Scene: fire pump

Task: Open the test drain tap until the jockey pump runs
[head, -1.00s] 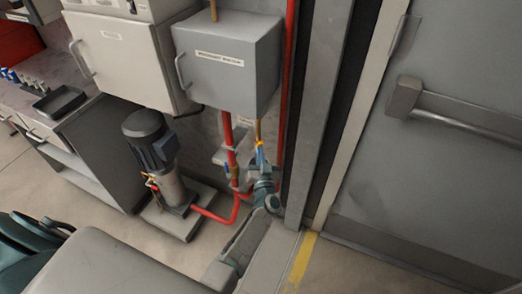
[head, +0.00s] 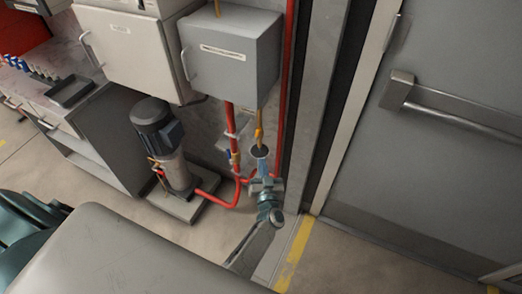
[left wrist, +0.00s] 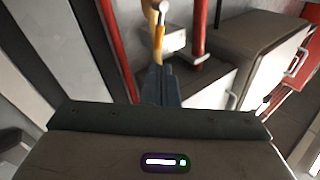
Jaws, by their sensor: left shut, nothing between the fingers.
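The test drain tap (head: 260,133) has a yellow lever and sits low on a brass pipe below the grey wall box. Its lever hangs down, roughly in line with the pipe. In the left wrist view the yellow lever (left wrist: 158,45) runs down to my fingertips. My left gripper (left wrist: 161,72) is shut and empty, its tips close to the lever's lower end; I cannot tell whether they touch. In the head view the left gripper (head: 261,160) is below the tap. The jockey pump (head: 155,130), with a dark motor on top, stands to the left; no running sign shows.
Red pipes (head: 231,130) run beside the tap and along the floor to the pump. A dark round cup (head: 260,150) is just under the tap. The grey box (head: 230,60) hangs above. A door (head: 430,150) with a push bar is at right.

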